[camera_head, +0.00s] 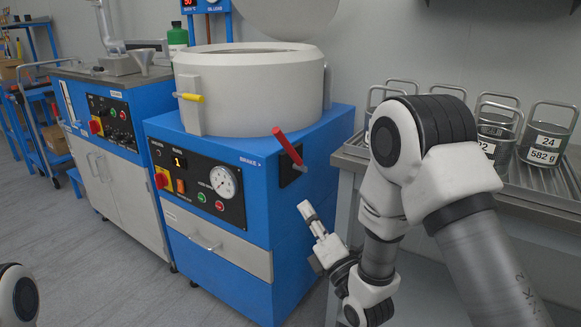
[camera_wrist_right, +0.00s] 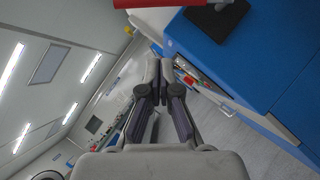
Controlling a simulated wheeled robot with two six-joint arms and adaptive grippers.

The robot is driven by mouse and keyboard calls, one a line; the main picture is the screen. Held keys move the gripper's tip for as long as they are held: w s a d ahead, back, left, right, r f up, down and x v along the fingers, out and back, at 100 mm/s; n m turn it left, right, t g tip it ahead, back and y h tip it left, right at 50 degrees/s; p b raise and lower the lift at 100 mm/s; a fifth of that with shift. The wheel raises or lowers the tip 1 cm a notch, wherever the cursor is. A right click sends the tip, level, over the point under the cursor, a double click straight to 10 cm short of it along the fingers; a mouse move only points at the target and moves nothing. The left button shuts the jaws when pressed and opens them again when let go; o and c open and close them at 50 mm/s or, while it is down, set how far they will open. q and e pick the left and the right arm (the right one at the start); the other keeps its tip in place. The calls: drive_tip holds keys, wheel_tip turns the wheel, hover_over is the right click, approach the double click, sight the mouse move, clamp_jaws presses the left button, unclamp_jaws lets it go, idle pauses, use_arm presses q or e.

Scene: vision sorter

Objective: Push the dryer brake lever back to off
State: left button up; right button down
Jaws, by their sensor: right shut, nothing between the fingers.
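The red brake lever (camera_head: 288,146) sticks up and to the left from a black plate (camera_head: 291,172) on the right side of the blue dryer (camera_head: 255,207), beside the printed word BRAKE. In the wrist view the red lever (camera_wrist_right: 160,3) crosses the top edge and the black plate (camera_wrist_right: 217,20) lies below and right of it. My right gripper (camera_head: 305,212) is shut and empty, below the lever and apart from it, near the dryer's side. Its closed fingers (camera_wrist_right: 160,68) show in the wrist view. My left gripper is out of view.
The dryer carries a white drum (camera_head: 250,92) with a raised lid (camera_head: 287,12). A metal rack table (camera_head: 540,187) with several wire-handled baskets stands at the right, close to my right arm. A blue cabinet (camera_head: 105,120) stands at the left. The floor in front is clear.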

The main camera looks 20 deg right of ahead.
drive_tip(key=b, duration=0.1)
approach(287, 151)
drive_tip(key=w+a, duration=0.4)
drive_tip(key=shift+w+d+r+b, duration=0.45)
drive_tip(key=shift+w+d+r, duration=0.55)
drive_tip(key=shift+w+d, duration=0.2)
drive_tip(key=shift+w+d+r+m+p, duration=0.1)
drive_tip(key=shift+r+m+p, duration=0.3)
drive_tip(key=shift+p, duration=0.2)
